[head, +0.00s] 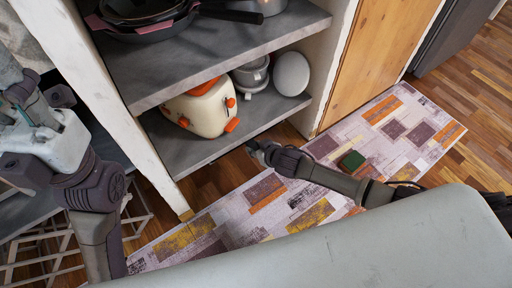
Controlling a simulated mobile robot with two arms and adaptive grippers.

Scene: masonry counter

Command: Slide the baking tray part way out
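I cannot make out a baking tray for certain in the head view. My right gripper (260,150) is low in front of the lower shelf, close to its front edge. It is small and dark, and I cannot tell whether its fingers are apart. My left gripper (22,92) is at the far left edge, partly hidden by its own arm, in front of the left bay of the counter. Its fingers are not clear, and what lies behind that arm is mostly hidden.
The lower shelf (192,158) holds a cream and orange toaster (203,108), grey crockery (251,76) and a white round object (291,74). Dark pans (140,15) sit on the upper shelf (205,55). A wire rack (40,245) is lower left.

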